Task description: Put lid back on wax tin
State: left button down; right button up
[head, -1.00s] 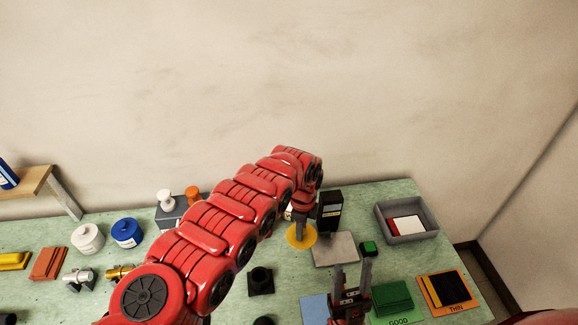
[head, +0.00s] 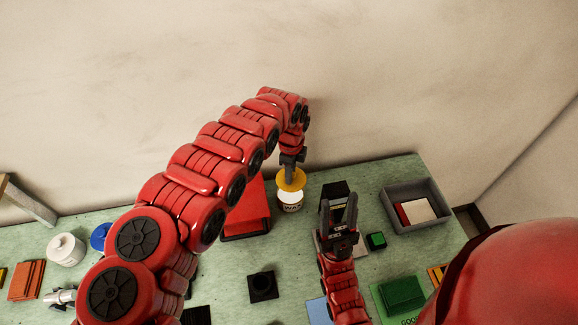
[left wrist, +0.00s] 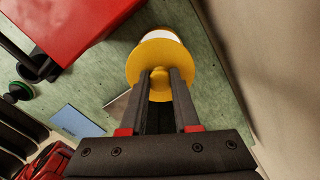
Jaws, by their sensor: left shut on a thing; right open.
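The wax tin (head: 291,203) is a white pot with dark lettering, standing on the bench near the wall. The yellow lid (head: 290,179) is held just above it, covering most of its top. In the left wrist view the yellow lid (left wrist: 160,58) overlaps the white tin (left wrist: 158,35); whether they touch I cannot tell. My left gripper (head: 290,168) points down and is shut on the lid's knob, which shows between the fingers (left wrist: 160,78). My right gripper (head: 338,205) is open and empty, pointing up to the right of the tin.
A red box (head: 246,210) stands left of the tin. A grey bin (head: 432,222) with red and white pieces is at the right.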

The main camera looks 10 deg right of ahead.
pick_arm(q)
notch_tip(320, 180, down, 5)
jog(key=b, duration=0.2)
jog(key=shift+b, duration=0.4)
jog(key=shift+w+f+b, duration=0.1)
jog(key=shift+f+b, duration=0.5)
jog(key=shift+f, duration=0.1)
jog(key=shift+r, duration=0.1)
jog(key=shift+a+b, duration=0.1)
jog(key=shift+b, duration=0.2)
dwell(0.6)
jog(key=shift+f+b, duration=0.25)
jog(key=shift+b, duration=0.3)
dwell(0.7)
dwell(0.4)
jog(key=shift+c, duration=0.4)
grip_release()
jog(key=shift+r, duration=0.1)
